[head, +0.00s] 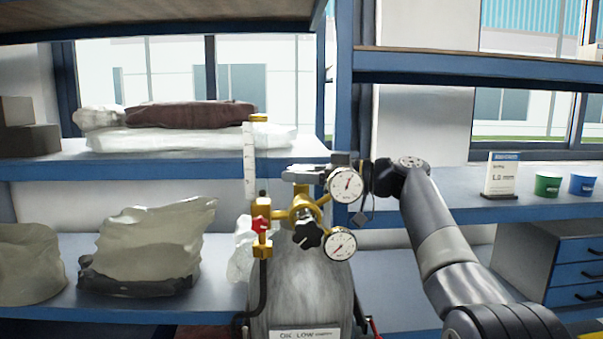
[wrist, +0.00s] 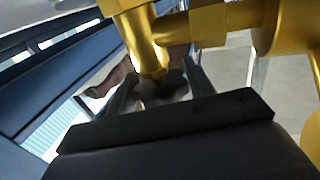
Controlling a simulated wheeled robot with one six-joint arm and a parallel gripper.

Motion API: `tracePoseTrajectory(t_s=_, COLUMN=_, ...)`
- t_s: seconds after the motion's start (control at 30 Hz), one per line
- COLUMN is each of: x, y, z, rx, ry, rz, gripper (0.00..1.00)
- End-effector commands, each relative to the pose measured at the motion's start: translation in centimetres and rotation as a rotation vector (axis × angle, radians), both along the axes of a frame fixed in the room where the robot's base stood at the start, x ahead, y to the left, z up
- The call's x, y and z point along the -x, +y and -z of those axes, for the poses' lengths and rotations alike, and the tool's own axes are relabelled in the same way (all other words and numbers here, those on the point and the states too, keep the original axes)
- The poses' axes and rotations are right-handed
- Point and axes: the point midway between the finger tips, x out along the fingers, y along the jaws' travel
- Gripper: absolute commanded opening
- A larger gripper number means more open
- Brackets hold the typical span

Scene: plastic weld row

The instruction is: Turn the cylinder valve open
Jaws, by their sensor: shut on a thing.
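The grey gas cylinder (head: 300,285) stands upright in the middle of the head view, with brass valve and regulator fittings (head: 300,208) on top. My gripper (head: 290,173) reaches in from the right above the fittings, partly behind the upper gauge. In the wrist view my gripper (wrist: 165,90) has its two dark fingers on either side of a dark valve knob (wrist: 172,84) at the end of a brass stem (wrist: 148,55). It is shut on that knob. The knob is hidden in the head view, and how far it is turned cannot be told.
Two white dial gauges (head: 346,184) (head: 340,244), a black star knob (head: 307,233) and a red knob (head: 261,224) crowd the fittings. A clear flow tube (head: 249,160) rises at left. Blue shelves (head: 190,166) with bagged goods stand behind.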

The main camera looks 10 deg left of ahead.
Motion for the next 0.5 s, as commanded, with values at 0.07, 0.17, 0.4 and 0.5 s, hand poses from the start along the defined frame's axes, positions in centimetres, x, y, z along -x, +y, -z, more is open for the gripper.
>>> tracePoseTrajectory(t_s=0.07, x=-0.11, y=0.04, z=-0.32, rx=0.001, ry=0.002, rz=-0.027, gripper=0.28)
tracePoseTrajectory(t_s=0.17, x=-0.18, y=0.07, z=-0.54, rx=0.002, ry=0.002, rz=-0.086, gripper=0.28)
tracePoseTrajectory(t_s=0.4, x=-0.19, y=0.09, z=-0.65, rx=0.001, ry=0.002, rz=-0.228, gripper=0.28)
tracePoseTrajectory(t_s=0.5, x=-0.25, y=0.10, z=-0.53, rx=-0.002, ry=0.001, rz=-0.290, gripper=0.28)
